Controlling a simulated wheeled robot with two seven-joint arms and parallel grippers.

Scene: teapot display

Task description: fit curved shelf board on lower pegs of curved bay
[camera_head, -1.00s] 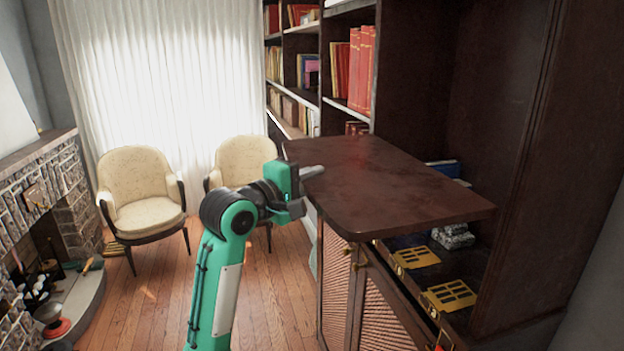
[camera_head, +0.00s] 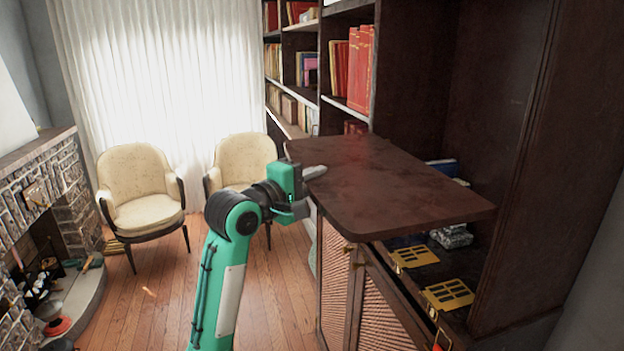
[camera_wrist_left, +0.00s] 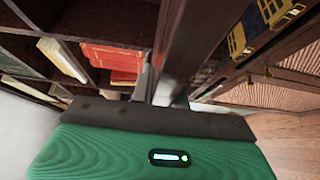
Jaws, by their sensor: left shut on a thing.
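The curved shelf board (camera_head: 390,185) is a dark red-brown panel with rounded corners, held roughly level in front of the bay. My left gripper (camera_head: 314,173) is shut on its left edge. In the left wrist view the board (camera_wrist_left: 188,40) shows edge-on between the fingers of my left gripper (camera_wrist_left: 165,90). The board's right part reaches over the cabinet front at the bay opening (camera_head: 490,110). The lower pegs are not visible. My right gripper is not in view.
Below the board, the cabinet's ledge holds yellow grid pieces (camera_head: 448,294), a grey patterned item (camera_head: 452,236) and a blue item (camera_head: 442,168). Bookshelves with red books (camera_head: 361,70) stand behind. Two cream chairs (camera_head: 146,190) and open wooden floor (camera_head: 160,290) lie left.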

